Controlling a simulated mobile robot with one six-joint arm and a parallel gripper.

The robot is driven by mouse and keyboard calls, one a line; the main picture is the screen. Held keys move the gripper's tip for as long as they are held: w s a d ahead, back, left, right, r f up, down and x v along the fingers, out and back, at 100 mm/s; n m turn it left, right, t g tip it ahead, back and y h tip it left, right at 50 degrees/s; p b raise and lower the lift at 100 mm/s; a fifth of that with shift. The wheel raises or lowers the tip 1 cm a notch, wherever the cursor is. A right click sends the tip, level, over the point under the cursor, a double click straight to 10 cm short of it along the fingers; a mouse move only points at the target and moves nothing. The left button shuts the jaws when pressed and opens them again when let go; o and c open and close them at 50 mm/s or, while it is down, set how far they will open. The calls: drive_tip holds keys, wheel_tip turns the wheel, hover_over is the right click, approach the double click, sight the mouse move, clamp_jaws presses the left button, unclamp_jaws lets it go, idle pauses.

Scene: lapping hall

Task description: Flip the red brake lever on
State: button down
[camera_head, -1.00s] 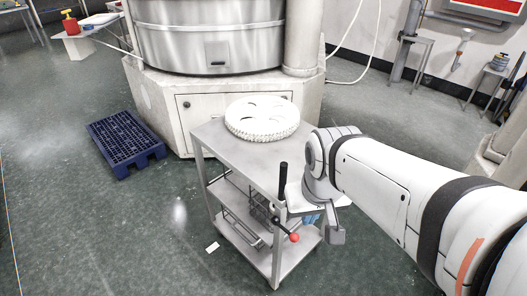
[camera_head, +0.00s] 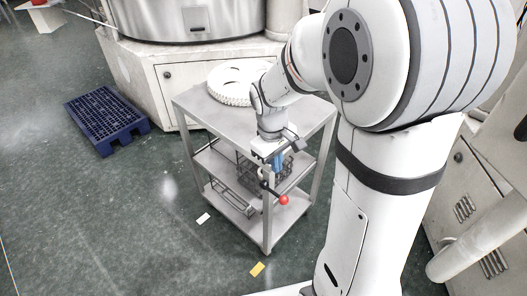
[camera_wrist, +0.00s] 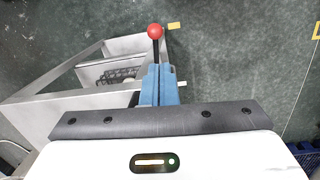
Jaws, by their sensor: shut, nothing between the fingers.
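The brake lever, a red ball (camera_head: 284,200) on a short dark stem, sticks out from the near side of a grey metal trolley (camera_head: 208,106). In the wrist view the red ball (camera_wrist: 155,31) is at the top centre, with its black stem running down toward my fingertips. My gripper (camera_head: 278,168) points down beside the trolley, just above the lever. Its blue fingers (camera_wrist: 159,72) are shut together with nothing between them. The foot of the stem is hidden behind the fingers, and I cannot tell whether they touch it.
A white round slotted part (camera_head: 230,88) lies on the trolley top. Wire baskets (camera_head: 232,200) sit on the shelves below. A blue pallet (camera_head: 105,115) lies on the floor at the left, and a large machine stands behind. The floor in front of the trolley is open.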

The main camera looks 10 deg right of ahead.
drive_tip(key=w+f, duration=0.1)
drive_tip(key=w+f+n, duration=0.1)
drive_tip(key=f, duration=0.1)
drive_tip(key=shift+a+f, duration=0.1)
drive_tip(key=shift+a, duration=0.1)
drive_tip(key=b, duration=0.1)
hover_over(273, 193)
drive_tip(key=s, duration=0.2)
wheel_tip(273, 193, down, 10)
drive_tip(key=shift+s+d, duration=0.15)
drive_tip(key=shift+s, duration=0.05)
drive_tip(key=shift+f+b, duration=0.1)
drive_tip(key=shift+b, duration=0.2)
